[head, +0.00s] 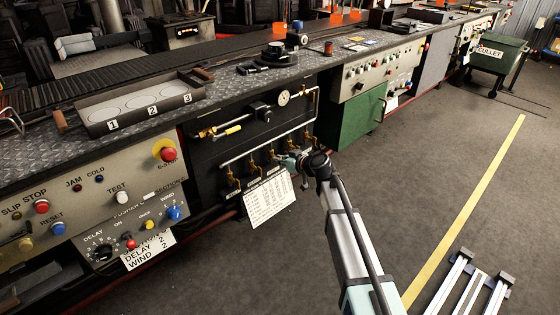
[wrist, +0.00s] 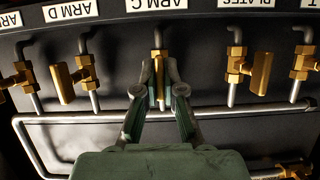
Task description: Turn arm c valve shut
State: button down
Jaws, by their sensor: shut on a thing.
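The arm C valve (wrist: 158,62) is brass and sits under the "ARM C" label (wrist: 156,4), which appears upside down in the wrist view. Its upright pipe runs above it in that picture. My gripper (wrist: 159,80) is shut on the valve's brass handle, with one finger on each side. The handle looks roughly in line with the pipe, but the fingers hide much of it. In the head view my gripper (head: 291,162) reaches the valve row on the black panel, and the arm C valve cannot be made out clearly there.
A pipe (wrist: 60,118) runs across the panel. A white chart (head: 268,197) hangs below the valves. The floor at right is mostly open.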

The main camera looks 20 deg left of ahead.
jog(key=m+g+y+b, duration=0.1)
jog(key=m+g, duration=0.1)
jog(key=m, duration=0.1)
jog(key=shift+w, duration=0.15)
jog(key=shift+f+m+g+y+p, duration=0.15)
jog(key=shift+m+g+y, duration=0.5)
jog(key=shift+m, duration=1.2)
jog(key=shift+m+g+y+p, duration=0.3)
jog(key=shift+m+y, duration=0.7)
jog(key=shift+m, duration=0.9)
jog(key=shift+f+m+g+y+p, duration=0.15)
jog(key=shift+m+g+y, duration=0.5)
jog(key=shift+m, duration=1.2)
jog(key=shift+r+y, duration=0.1)
jog(key=shift+y, duration=0.2)
jog(key=c, duration=1.3)
grip_release()
